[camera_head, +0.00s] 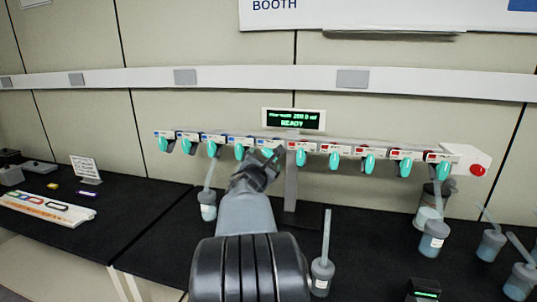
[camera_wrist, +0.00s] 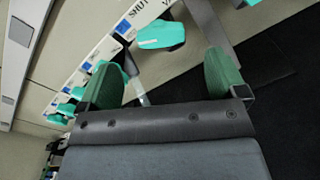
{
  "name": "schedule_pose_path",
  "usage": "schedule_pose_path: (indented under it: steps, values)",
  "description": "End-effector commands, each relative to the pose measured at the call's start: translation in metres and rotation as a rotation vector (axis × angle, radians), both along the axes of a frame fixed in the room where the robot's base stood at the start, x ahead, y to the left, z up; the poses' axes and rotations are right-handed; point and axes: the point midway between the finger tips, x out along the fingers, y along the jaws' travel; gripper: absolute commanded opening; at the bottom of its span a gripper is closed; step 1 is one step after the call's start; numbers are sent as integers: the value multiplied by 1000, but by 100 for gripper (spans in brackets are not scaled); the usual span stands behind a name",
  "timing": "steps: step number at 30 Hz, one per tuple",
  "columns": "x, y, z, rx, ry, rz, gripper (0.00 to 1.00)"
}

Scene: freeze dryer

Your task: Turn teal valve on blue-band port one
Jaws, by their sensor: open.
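A white manifold rail (camera_head: 325,141) carries a row of teal valves. Its left half has blue-marked ports, with a teal valve (camera_head: 212,149) among them, and its right half has red-marked ports. I cannot read which port is number one. My gripper (camera_head: 262,166) is in front of the blue half, close to its right end, and partly covers that part of the rail. In the wrist view, my gripper (camera_wrist: 165,78) is open and empty with green fingertips. A teal valve (camera_wrist: 160,33) lies beyond and between the fingers, apart from them. Another is partly hidden behind the left finger.
A display reading READY (camera_head: 293,120) stands above the rail. A red button (camera_head: 477,170) is at the right end. Flasks stand or hang near the rail, including one at left (camera_head: 208,205), one in front (camera_head: 321,275) and several at right. A tray (camera_head: 45,208) lies on the left table.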

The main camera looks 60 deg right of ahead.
Motion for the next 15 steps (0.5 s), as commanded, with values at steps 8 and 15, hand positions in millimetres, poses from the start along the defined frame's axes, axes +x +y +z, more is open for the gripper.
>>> schedule_pose_path:
  steps: [8,15]
  values:
    - [13,-42,1,1,1,0,90]
    - [18,-58,0,0,0,-1,90]
